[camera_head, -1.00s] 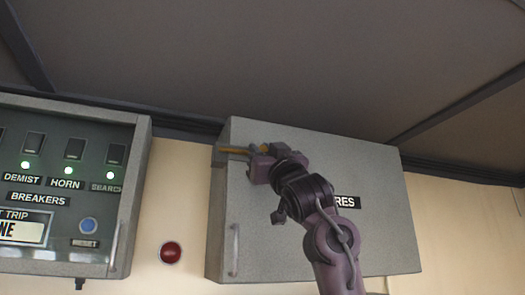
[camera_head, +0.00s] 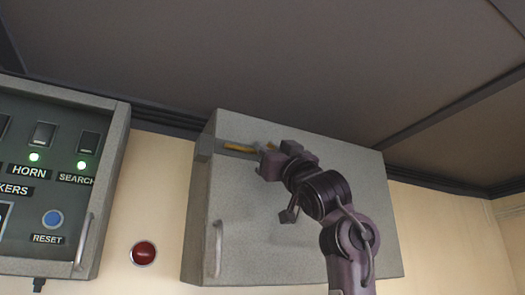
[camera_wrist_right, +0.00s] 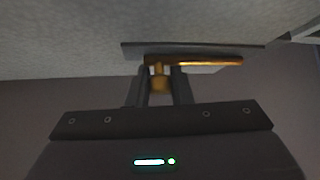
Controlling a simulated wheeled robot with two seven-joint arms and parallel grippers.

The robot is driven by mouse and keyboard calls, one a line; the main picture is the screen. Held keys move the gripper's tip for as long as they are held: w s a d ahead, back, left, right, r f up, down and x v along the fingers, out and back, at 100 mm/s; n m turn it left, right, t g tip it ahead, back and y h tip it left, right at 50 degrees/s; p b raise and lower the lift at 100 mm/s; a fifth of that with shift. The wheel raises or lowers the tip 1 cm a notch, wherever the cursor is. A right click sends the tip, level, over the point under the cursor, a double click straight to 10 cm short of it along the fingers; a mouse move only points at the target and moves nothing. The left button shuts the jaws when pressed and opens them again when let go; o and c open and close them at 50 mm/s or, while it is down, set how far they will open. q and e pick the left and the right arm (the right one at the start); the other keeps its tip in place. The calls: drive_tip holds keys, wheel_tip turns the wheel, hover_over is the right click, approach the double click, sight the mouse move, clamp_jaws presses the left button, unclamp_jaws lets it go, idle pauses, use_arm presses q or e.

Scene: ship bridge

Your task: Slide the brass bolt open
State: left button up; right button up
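The brass bolt (camera_head: 240,147) lies along the top left of a grey cabinet's front. Its left end shows apart from the small grey keeper (camera_head: 205,147) at the cabinet's left edge. My right gripper (camera_head: 268,160) is at the bolt's right part and hides some of it. In the right wrist view, the brass bar (camera_wrist_right: 205,60) runs along a grey backing plate, and its knob (camera_wrist_right: 160,80) sits between the two fingers of my right gripper (camera_wrist_right: 161,90), which are close against it. My left gripper is not in view.
The grey cabinet (camera_head: 245,225) has an upright handle (camera_head: 218,248) at lower left. Left of it are a red button (camera_head: 143,253) on the wall and a breaker panel (camera_head: 55,190) with lit green lamps. The ceiling (camera_head: 260,60) is close above the cabinet.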

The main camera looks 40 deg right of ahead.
drive_tip(key=o, duration=0.4)
drive_tip(key=shift+d, duration=0.35)
drive_tip(key=shift+o, duration=0.2)
drive_tip(key=shift+a, duration=0.1)
drive_tip(key=shift+s+a+f+b, duration=0.1)
drive_tip(key=shift+s+f+b, duration=0.05)
drive_tip(key=shift+f+b, duration=0.15)
use_arm(q)
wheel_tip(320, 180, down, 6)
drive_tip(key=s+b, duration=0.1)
drive_tip(key=b, duration=0.4)
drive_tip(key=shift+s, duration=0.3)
use_arm(e)
drive_tip(key=v, duration=0.7)
drive_tip(key=shift+s, duration=0.2)
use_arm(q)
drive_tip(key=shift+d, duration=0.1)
